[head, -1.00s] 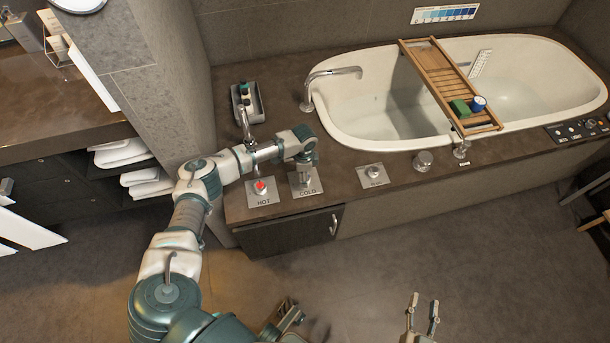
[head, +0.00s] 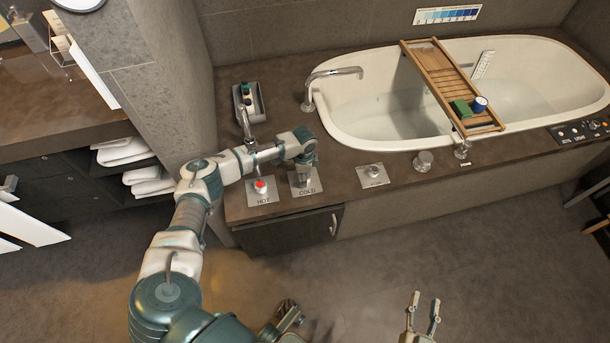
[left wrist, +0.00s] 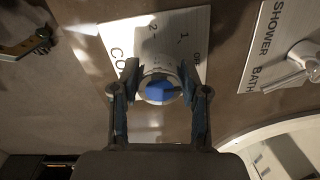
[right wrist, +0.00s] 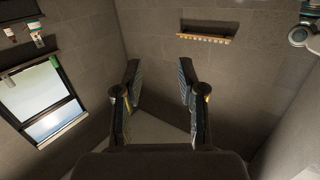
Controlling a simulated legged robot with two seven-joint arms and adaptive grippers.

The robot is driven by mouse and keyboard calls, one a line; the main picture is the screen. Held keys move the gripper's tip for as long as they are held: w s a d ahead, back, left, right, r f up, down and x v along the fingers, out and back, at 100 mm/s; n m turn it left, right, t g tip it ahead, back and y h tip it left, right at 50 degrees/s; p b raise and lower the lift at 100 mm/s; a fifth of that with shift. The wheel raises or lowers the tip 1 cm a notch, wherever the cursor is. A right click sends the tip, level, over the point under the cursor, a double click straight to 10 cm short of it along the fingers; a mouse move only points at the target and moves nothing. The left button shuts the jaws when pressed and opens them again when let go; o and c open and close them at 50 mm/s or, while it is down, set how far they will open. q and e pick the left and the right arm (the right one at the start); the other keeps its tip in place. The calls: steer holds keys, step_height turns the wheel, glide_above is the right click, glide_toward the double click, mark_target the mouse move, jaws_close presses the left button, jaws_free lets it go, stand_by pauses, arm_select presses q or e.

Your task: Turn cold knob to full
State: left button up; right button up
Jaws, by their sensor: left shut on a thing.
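The cold knob is a round metal knob with a blue cap (left wrist: 160,91). It stands on a pale plate marked COLD (head: 306,190), at the front left of the tub deck. My left gripper (head: 306,176) is over it from above. In the left wrist view, the left gripper's fingers (left wrist: 160,88) are on both sides of the knob, shut on it. The knob is mostly hidden by the gripper in the head view. My right gripper (head: 423,310) is open and empty over the floor, and its spread fingers also show in the right wrist view (right wrist: 158,92).
The hot knob with a red cap (head: 261,186) is just left of the cold plate. A shower and bath selector (head: 374,171) is to the right. A tub (head: 375,145) with a wooden tray (head: 428,66) lies behind. A small faucet (head: 244,121) stands behind my left forearm.

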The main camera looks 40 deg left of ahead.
arm_select(q)
steer(key=shift+w+r, duration=0.25)
arm_select(e)
steer(key=shift+s+a+r, duration=0.1)
steer(key=shift+a+r, duration=0.05)
steer(key=shift+a, duration=0.2)
